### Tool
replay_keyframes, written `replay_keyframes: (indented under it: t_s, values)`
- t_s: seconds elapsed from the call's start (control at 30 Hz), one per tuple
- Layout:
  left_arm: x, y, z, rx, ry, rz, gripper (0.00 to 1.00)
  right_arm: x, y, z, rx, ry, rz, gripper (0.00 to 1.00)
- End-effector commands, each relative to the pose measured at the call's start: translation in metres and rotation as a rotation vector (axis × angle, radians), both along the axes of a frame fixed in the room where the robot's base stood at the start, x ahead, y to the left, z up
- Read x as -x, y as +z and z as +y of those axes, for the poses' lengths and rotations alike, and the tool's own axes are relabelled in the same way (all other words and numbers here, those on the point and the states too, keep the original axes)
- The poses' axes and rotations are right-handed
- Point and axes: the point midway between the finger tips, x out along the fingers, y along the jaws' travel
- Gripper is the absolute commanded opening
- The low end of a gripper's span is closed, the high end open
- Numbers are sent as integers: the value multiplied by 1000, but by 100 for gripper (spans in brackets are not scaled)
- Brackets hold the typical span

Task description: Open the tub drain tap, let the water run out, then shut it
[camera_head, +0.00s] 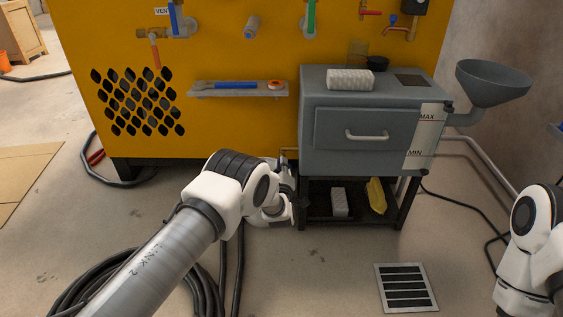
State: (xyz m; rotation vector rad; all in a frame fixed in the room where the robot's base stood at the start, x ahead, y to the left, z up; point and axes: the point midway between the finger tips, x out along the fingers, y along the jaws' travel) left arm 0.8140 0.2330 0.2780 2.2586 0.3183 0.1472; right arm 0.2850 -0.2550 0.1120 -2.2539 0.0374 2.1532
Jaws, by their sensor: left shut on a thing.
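The grey tub (372,120) stands on a dark frame in front of the yellow machine. A bit of brass pipe (289,152) shows at its lower left side, where the drain tap sits. The tap's handle is hidden behind my left arm. My left gripper (287,188) is at the tub's lower left corner, shut on what appears to be the drain tap; its fingertips are mostly hidden. The water inside the tub cannot be seen. A MAX/MIN level strip (421,136) is on the tub's right front. My right arm shows at the right edge, its gripper out of view.
A floor drain grate (405,287) lies at the front right. A grey funnel (492,82) sticks out right of the tub. Dark hoses (88,285) coil at the lower left.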

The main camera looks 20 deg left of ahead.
Motion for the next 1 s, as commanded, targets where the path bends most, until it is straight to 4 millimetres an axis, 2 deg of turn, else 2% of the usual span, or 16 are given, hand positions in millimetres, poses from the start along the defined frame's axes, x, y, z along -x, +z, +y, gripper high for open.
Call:
replay_keyframes:
  t_s: [0.03,0.2,0.6,1.0]
  values:
    - [0,3,0,41,0,-10,0,1,7,0,0,-2,3,40]
    - [0,2,0,198,0,-55,0,5,18,0,-3,-6,13,40]
    - [0,0,1,524,1,-149,0,11,36,1,-6,-16,30,40]
    - [0,-1,1,680,1,-194,0,13,43,1,-6,-20,37,40]
